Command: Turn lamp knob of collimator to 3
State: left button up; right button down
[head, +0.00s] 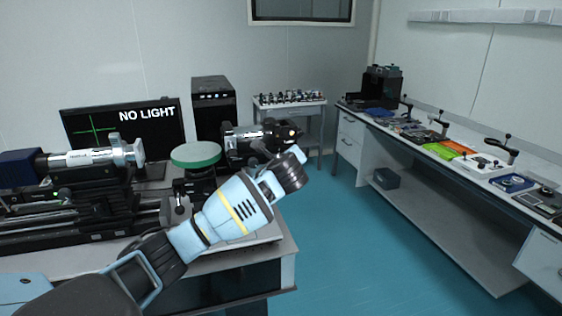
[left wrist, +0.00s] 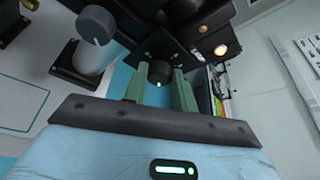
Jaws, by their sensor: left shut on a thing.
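In the left wrist view, the two green fingers of my left gripper (left wrist: 159,88) are closed around a small dark knob (left wrist: 160,70), which appears to be the lamp knob. The number it points to cannot be read. The collimator (head: 248,141), a black and silver barrel, stands on the table in the head view, right of a green disc (head: 196,153). My left arm reaches to its right end, and the wrist hides the fingers and the knob there. In the left wrist view a small amber lamp (left wrist: 221,50) glows on the dark housing. My right gripper is in neither view.
A monitor (head: 125,126) reads "NO LIGHT". A silver-barrelled instrument (head: 98,157) stands at left on the same table. A dark computer case (head: 213,105) is behind. A long bench (head: 470,182) with tools runs along the right wall. The blue floor (head: 370,250) between is clear.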

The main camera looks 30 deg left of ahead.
pick_arm(q)
jog(key=o, duration=1)
jog(key=shift+s+d, duration=0.1)
jog(key=v, duration=0.7)
jog(key=shift+s+d, duration=0.15)
jog(key=shift+s, duration=0.1)
jog(key=shift+r, duration=0.15)
